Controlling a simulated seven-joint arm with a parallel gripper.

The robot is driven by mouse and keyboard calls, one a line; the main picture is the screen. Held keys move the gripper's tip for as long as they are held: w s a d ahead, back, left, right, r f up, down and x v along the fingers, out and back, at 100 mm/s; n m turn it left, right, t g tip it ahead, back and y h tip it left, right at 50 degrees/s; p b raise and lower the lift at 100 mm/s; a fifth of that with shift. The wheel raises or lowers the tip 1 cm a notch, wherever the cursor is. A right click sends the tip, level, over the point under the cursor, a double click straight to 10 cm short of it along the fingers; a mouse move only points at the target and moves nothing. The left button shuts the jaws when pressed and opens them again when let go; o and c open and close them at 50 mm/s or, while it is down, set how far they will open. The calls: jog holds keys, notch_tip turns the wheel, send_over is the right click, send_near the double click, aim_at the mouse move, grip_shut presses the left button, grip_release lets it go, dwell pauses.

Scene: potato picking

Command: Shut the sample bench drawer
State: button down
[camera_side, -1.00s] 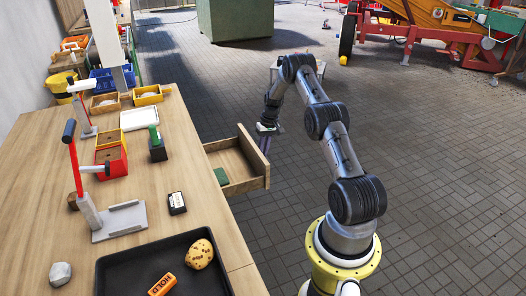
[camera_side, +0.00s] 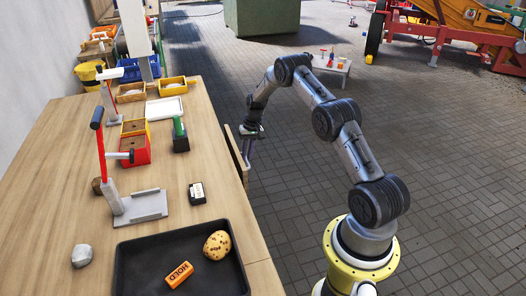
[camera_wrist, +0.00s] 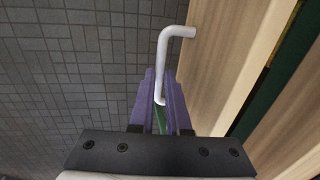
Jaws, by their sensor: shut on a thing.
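The bench drawer (camera_side: 236,152) is a light wooden box in the right side of the bench. In the side view only a narrow part of it stands out from the bench. In the wrist view its wooden front (camera_wrist: 232,45) shows, with a dark green strip in the gap behind it. The drawer handle (camera_wrist: 163,60) is a pale bent bar. My gripper (camera_wrist: 160,85), with purple fingers, is shut on the handle. In the side view my gripper (camera_side: 248,150) is against the drawer front. The drawer's inside is mostly hidden.
The wooden bench (camera_side: 75,190) holds a black tray (camera_side: 130,265) with a potato (camera_side: 217,245) and an orange HOLD block (camera_side: 179,275), a red-handled stand (camera_side: 105,165), and several small boxes. The paved floor (camera_side: 300,215) right of the bench is open.

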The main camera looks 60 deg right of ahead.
aim_at(234, 156)
jog(key=shift+w+a, duration=1.8)
jog(key=c, duration=0.9)
grip_release()
jog(key=shift+d+r, duration=0.15)
jog(key=shift+r, duration=0.2)
jog(key=r, duration=0.4)
jog(key=s+d+r, duration=0.1)
jog(key=r, duration=0.8)
jog(key=shift+s+d, duration=0.3)
jog(key=shift+s, duration=0.1)
